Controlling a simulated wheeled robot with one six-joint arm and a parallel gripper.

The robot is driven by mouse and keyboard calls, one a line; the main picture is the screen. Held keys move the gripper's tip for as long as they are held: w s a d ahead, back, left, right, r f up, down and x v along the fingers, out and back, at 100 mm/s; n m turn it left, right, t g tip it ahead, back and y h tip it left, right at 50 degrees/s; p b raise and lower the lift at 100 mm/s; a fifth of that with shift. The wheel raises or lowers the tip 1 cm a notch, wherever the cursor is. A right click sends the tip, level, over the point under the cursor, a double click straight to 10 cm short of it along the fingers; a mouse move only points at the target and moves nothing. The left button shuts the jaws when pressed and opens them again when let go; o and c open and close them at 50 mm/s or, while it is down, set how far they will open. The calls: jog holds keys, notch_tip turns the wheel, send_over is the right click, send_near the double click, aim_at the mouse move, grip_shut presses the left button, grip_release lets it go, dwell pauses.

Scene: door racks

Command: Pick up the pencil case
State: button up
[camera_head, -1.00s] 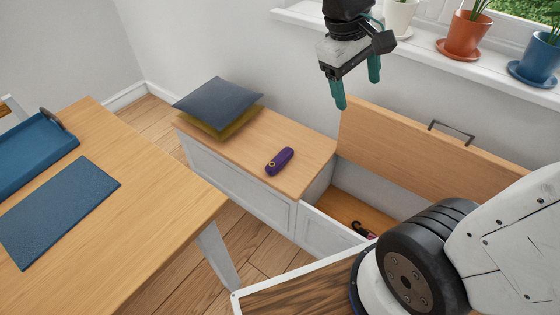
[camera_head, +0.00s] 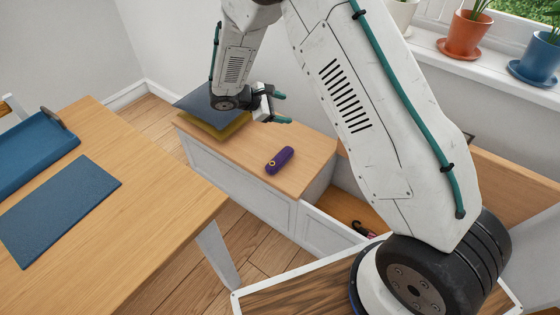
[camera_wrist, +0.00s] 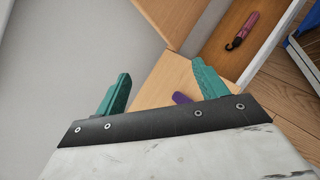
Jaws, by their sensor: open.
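The purple pencil case (camera_head: 279,160) lies on the closed wooden lid of the bench. In the wrist view a small part of the pencil case (camera_wrist: 181,98) shows beside the right finger, the rest hidden behind my gripper. My gripper (camera_head: 282,108) is open and empty, its teal fingers pointing right. It is above the back part of the bench lid, behind the pencil case and apart from it. In the wrist view the two fingers of my gripper (camera_wrist: 160,88) are spread wide.
Grey-blue and olive cushions (camera_head: 188,100) (camera_head: 226,131) lie at the bench's left end. The bench's right compartment (camera_head: 346,207) is open and holds a dark pink item (camera_wrist: 243,30). A table (camera_head: 150,190) with a blue mat (camera_head: 60,210) and tray (camera_head: 35,150) stands left. Potted plants line the windowsill.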

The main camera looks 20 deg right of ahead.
jog(key=w+a+f+n+t, duration=0.2)
jog(key=f+n, duration=0.1)
jog(key=f, duration=0.5)
jog(key=w+a+f+n+t, duration=0.1)
jog(key=a+f+n, duration=0.1)
jog(key=f, duration=0.7)
jog(key=n+t, duration=0.3)
jog(key=n, duration=0.2)
send_near(273, 167)
jog(key=x, duration=0.4)
jog(key=shift+w+a+f, duration=0.2)
jog(key=shift+a+f, duration=0.05)
jog(key=shift+f, duration=0.15)
jog(key=shift+d+f, duration=0.2)
jog(key=shift+f, duration=0.05)
jog(key=x, duration=0.7)
jog(key=shift+w+a+f, duration=0.2)
jog(key=shift+w+f, duration=0.05)
jog(key=shift+w, duration=0.05)
jog(key=c, duration=1.1)
